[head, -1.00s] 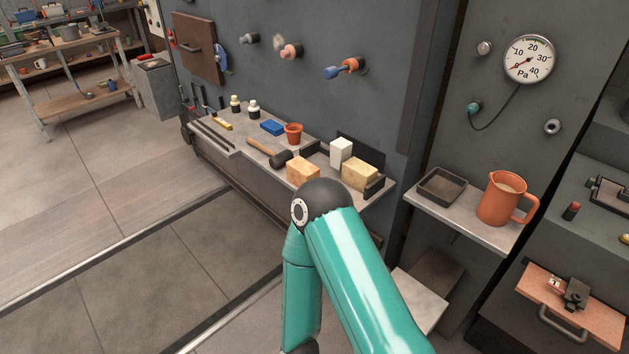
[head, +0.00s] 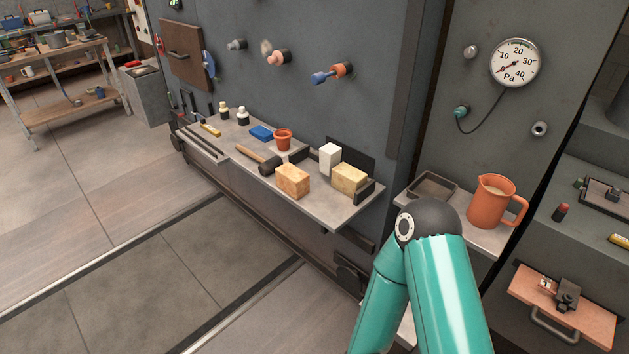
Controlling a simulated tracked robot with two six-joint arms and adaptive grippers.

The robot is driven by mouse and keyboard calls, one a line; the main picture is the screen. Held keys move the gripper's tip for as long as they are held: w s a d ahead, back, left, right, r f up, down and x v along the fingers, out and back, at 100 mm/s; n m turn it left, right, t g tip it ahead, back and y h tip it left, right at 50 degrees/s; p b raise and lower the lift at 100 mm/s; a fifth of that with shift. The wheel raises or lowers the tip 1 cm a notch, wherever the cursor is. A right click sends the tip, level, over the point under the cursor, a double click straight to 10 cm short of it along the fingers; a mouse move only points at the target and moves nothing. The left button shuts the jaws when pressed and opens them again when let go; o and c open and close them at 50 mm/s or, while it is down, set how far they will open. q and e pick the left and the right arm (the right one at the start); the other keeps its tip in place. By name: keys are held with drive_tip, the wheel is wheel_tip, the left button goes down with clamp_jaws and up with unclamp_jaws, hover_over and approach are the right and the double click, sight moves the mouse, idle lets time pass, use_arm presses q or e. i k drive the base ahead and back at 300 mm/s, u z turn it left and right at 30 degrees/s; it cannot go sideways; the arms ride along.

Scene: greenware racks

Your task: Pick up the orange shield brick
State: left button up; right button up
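The orange shield brick (head: 292,181) lies near the front edge of the wall shelf (head: 328,213), in full view. A tall white brick (head: 330,158) stands behind it, and a yellowish brick (head: 349,179) lies to its right near the shelf's right end. Neither of my grippers shows. Only a teal arm of mine with a black joint is in view at the lower right, clear of the orange brick in the picture.
A mallet (head: 265,160), terracotta pot (head: 283,139) and blue block (head: 261,133) share the shelf, with small bottles further left. To the right, a lower shelf holds a dark tray (head: 432,187) and an orange pitcher (head: 493,202). Open floor lies at lower left.

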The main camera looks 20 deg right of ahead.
sight(292, 180)
drive_tip(key=z, duration=0.05)
drive_tip(key=i, duration=0.85)
